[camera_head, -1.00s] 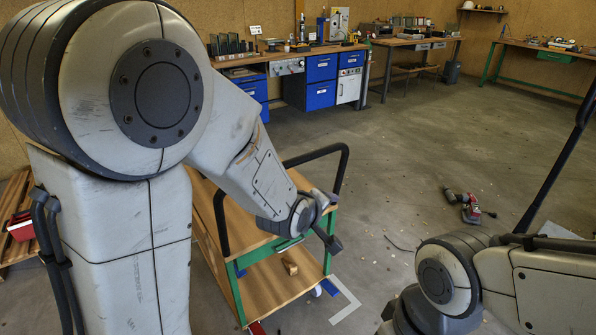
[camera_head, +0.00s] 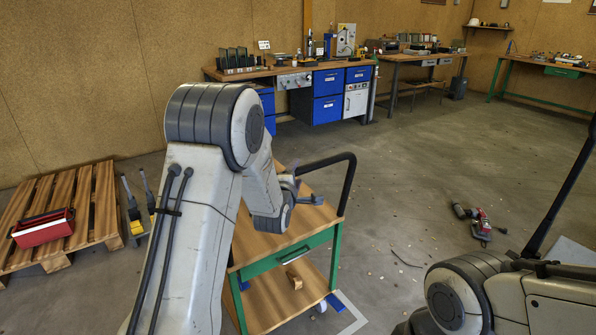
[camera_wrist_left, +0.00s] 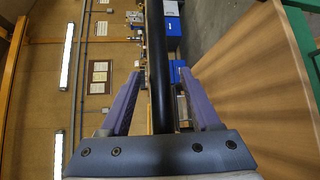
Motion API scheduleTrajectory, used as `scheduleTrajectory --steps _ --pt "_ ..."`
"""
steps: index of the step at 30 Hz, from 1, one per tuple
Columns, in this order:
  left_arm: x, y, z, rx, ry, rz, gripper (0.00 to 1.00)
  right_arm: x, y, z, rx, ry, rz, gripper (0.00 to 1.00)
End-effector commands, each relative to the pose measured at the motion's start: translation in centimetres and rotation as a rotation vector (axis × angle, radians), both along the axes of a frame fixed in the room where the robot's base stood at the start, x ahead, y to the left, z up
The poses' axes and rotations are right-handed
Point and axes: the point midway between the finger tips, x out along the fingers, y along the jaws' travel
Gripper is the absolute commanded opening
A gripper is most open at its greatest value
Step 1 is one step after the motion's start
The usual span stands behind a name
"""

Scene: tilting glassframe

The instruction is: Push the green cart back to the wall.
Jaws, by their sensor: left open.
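The green cart (camera_head: 291,254) has wooden shelves and a green frame; it stands on the floor at the lower middle of the head view. My left arm hides its left side. A black tubular handle (camera_head: 349,178) rises at its right. My left gripper (camera_head: 303,191) is over the cart's top. In the left wrist view the gripper (camera_wrist_left: 160,72) is open, with a black bar (camera_wrist_left: 158,45) between its purple fingers; I cannot tell if they touch it. The wooden cart top (camera_wrist_left: 255,85) lies to the right there. The chipboard wall (camera_head: 85,75) is at the back.
A pallet (camera_head: 85,207) with a red toolbox (camera_head: 43,230) is at the left. A workbench with blue drawers (camera_head: 327,82) stands along the back wall. A red power tool (camera_head: 480,224) and small debris lie on the otherwise open floor at the right.

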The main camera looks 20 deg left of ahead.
Motion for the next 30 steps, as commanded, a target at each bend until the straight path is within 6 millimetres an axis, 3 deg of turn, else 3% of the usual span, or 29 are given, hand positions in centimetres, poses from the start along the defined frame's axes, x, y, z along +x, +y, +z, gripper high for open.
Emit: scheduleTrajectory --steps 6,14,16,19,20,30 --pt "1.7 0.2 -0.3 0.001 0.001 0.000 0.63 0.0 0.0 0.2 0.000 0.000 0.000 0.27" --pt "1.9 0.2 -0.3 0.001 0.001 0.000 0.63 0.0 0.0 0.2 0.000 0.000 0.000 0.27" --pt "1.9 0.2 -0.3 0.001 0.001 0.000 0.44 0.0 0.0 0.2 0.000 0.000 0.000 0.27" --pt "1.9 0.2 -0.3 0.001 0.001 0.000 0.06 0.0 0.0 0.2 0.000 0.000 0.000 0.27" --pt "1.8 0.2 -0.3 0.001 0.001 0.000 0.00 0.0 0.0 0.2 0.000 0.000 0.000 0.27" --pt "1.8 0.2 -0.3 0.001 0.002 0.000 0.00 0.0 0.0 0.2 0.000 0.000 0.000 0.27"
